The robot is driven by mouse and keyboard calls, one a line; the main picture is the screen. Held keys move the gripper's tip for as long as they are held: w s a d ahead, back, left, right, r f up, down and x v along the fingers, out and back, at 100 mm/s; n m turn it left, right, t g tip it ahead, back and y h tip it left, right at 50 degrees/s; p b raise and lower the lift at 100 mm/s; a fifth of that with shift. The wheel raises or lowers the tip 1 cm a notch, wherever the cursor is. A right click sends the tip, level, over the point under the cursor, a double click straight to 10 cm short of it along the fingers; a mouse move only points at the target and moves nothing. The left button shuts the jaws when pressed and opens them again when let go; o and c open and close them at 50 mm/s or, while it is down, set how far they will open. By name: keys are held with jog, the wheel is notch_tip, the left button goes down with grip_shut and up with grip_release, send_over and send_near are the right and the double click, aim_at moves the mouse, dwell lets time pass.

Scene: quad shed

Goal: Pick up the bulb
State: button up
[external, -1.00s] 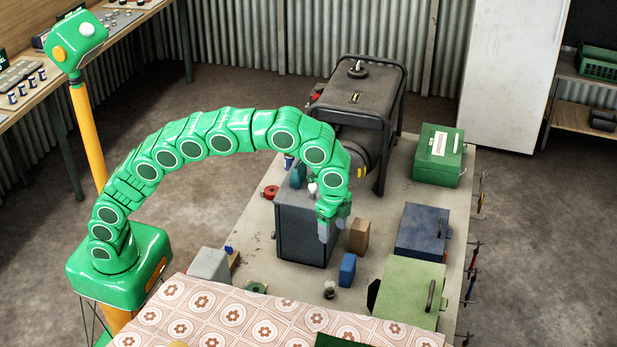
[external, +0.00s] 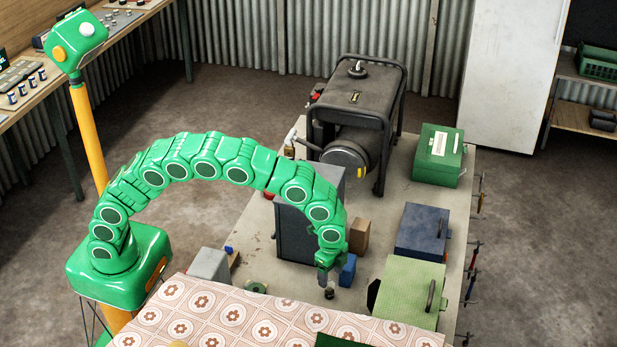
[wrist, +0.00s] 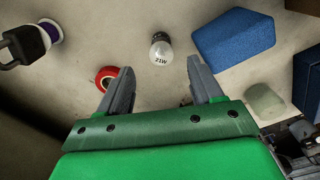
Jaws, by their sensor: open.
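The bulb (wrist: 161,48) is small, with a white globe marked "21W" and a dark base. In the wrist view it lies on the bench top, ahead of and between the lines of my two fingers. In the external view the bulb (external: 329,293) shows as a small dark and pale spot just below my gripper (external: 323,272). My gripper (wrist: 160,92) is open and empty in the wrist view, its fingertips apart and short of the bulb in the picture. I cannot tell the height gap.
A blue block (wrist: 234,40) lies right of the bulb, and a red ring (wrist: 106,78) shows by the left finger. A purple spool (wrist: 50,32) is at the upper left. A dark grey box (external: 307,222) stands behind my gripper. A green case (external: 410,290) is at the right.

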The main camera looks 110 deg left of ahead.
aim_at(330, 281)
jog(key=shift+s+a+f, duration=0.1)
jog(key=shift+a+f, duration=0.05)
jog(key=shift+f, duration=3.4)
jog(key=c, duration=1.1)
jog(key=shift+r, duration=0.1)
jog(key=shift+c, duration=0.2)
